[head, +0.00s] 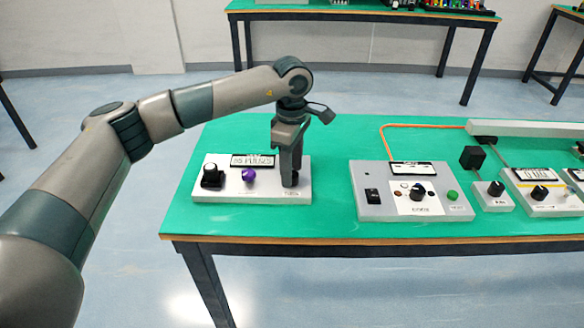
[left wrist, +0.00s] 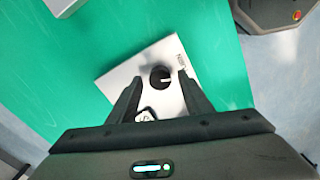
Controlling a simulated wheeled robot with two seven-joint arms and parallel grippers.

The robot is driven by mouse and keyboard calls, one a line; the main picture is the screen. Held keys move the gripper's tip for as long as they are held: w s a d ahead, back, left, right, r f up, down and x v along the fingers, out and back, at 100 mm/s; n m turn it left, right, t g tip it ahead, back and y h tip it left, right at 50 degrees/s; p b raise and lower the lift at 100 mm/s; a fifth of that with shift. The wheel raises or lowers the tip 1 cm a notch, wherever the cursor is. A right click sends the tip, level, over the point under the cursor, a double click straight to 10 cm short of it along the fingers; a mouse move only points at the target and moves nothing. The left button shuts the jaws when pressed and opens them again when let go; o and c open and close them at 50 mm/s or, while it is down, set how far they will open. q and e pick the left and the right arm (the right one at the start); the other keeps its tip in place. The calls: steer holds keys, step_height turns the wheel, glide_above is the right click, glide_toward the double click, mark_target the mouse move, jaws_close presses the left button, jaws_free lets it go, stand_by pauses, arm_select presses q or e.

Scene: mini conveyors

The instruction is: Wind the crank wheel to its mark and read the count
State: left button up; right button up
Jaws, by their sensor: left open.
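A white box (head: 228,193) on the green bench carries a black knob (head: 212,175), a purple knob (head: 249,175) and a display plate (head: 252,160) that seems to read "55 PULSES". My left gripper (head: 290,180) points straight down at the right end of this box. In the left wrist view, a round black knob (left wrist: 160,77) with a white mark sits between the open left fingers (left wrist: 158,82), which appear to stand either side of it. I cannot tell whether they touch it. The fingers mostly hide this knob in the head view. The right gripper is not in view.
To the right, a grey box (head: 375,208) holds a switch, a dial and a green button. Farther right are a small knob box (head: 494,196) and another panel (head: 538,203). An orange cable (head: 383,140) runs behind. The green bench top (head: 330,150) is clear between the first two boxes.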

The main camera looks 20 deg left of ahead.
arm_select(q)
step_height(320, 180, up, 17)
steer(key=shift+r, duration=0.2)
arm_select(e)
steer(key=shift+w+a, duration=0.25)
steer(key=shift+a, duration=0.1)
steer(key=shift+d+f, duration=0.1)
